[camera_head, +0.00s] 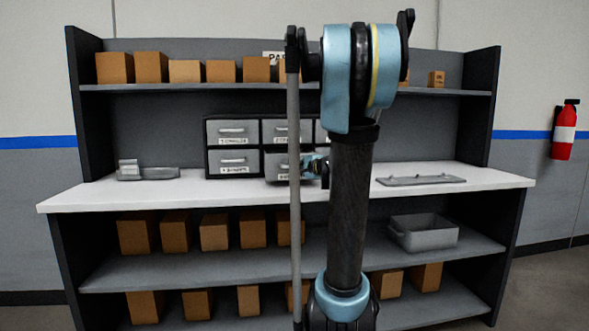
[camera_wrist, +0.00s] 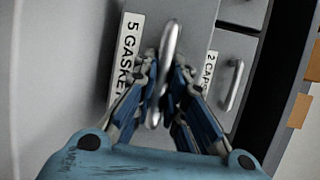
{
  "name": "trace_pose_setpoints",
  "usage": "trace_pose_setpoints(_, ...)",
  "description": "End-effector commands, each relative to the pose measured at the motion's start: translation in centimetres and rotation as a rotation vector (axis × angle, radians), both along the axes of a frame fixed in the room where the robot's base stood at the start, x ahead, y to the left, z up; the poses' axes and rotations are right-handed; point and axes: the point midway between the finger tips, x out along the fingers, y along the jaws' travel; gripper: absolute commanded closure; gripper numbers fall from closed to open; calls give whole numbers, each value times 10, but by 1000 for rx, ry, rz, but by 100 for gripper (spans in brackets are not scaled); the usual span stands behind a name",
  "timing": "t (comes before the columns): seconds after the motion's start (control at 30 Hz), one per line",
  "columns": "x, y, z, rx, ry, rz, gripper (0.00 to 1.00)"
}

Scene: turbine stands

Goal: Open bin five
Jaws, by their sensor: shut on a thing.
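Bin five is the grey drawer (camera_head: 277,168) in the lower middle of the small dark cabinet (camera_head: 207,134). Its front stands out past the drawers beside it, so it is partly pulled out. In the wrist view its front (camera_wrist: 190,22) fills the middle, with a white label (camera_wrist: 126,55) reading "5 GASKET", partly covered by a finger. My gripper (camera_wrist: 163,82) is shut on its silver bar handle (camera_wrist: 169,42). In the head view my gripper (camera_head: 312,166) is at the drawer front, partly hidden by my arm.
Drawer two (camera_wrist: 230,70) is closed beside bin five. The cabinet stands on a white worktop (camera_head: 110,193). A grey metal part (camera_head: 148,172) lies to the left and a flat grey plate (camera_head: 420,180) to the right. Cardboard boxes fill shelves above and below.

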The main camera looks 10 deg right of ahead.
Motion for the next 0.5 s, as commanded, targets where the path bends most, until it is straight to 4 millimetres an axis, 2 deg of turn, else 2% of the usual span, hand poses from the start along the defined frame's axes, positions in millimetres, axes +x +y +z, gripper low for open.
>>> trace_pose_setpoints(0.17, -9, 0, -2, -5, 1, 0, 100)
trace_pose_setpoints(0.5, -10, 0, -2, -5, 1, 0, 100)
